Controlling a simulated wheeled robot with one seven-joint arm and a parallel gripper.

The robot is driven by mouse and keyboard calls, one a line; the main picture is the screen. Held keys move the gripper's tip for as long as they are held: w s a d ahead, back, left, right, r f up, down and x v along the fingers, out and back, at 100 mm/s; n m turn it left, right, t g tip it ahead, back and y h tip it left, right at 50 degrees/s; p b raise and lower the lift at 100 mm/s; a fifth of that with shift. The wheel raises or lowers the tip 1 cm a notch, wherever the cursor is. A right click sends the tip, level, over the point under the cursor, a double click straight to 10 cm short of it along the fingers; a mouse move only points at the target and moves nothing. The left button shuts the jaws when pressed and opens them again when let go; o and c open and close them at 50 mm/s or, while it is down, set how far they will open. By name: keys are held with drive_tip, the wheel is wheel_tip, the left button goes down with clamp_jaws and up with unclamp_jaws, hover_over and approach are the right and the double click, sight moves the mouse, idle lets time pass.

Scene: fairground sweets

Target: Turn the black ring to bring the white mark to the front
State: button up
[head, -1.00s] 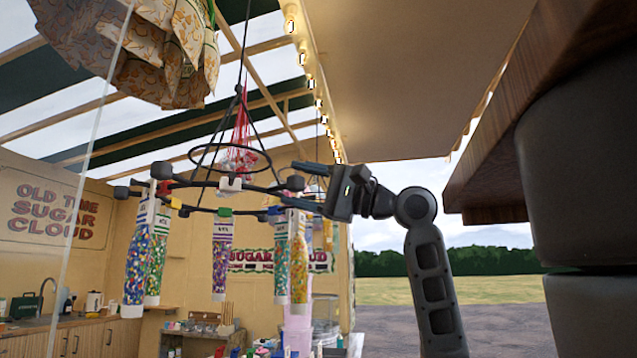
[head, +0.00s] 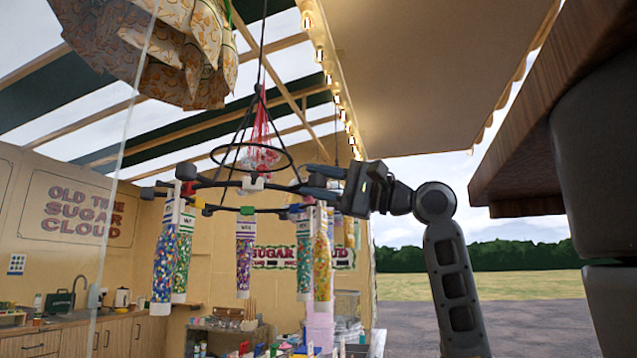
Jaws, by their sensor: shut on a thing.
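The black ring (head: 222,185) hangs level overhead, seen from below, with short knobbed arms, coloured clips and tubes of sweets around it. The white mark (head: 252,183) is a small white block on the ring's upper edge in the picture, which looks like the side nearer me. A green clip (head: 247,210) shows on the opposite edge. My gripper (head: 318,182) comes from the right, with its fingers around a knobbed part at the ring's right end. The fingers hide most of that part.
Sweet tubes hang below the ring at left (head: 165,262), middle (head: 244,257) and right (head: 322,262). A smaller black hoop (head: 252,157) and hanging rods are above it. A dark wooden top (head: 520,130) overhangs at right.

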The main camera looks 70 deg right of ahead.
drive_tip(key=shift+w+d+f+p, duration=0.2)
drive_tip(key=shift+d+p, duration=0.85)
drive_tip(key=shift+d, duration=2.8)
drive_tip(key=shift+w+d+r+p, duration=0.15)
drive_tip(key=shift+w+d+p, duration=0.6)
drive_tip(key=shift+d, duration=3.15)
drive_tip(key=shift+d+f+p, duration=0.1)
drive_tip(key=shift+d+p, duration=1.25)
drive_tip(key=shift+d, duration=2.5)
drive_tip(key=o, duration=0.7)
drive_tip(key=shift+o, duration=0.2)
drive_tip(key=v, duration=1)
drive_tip(key=shift+s+d, duration=0.1)
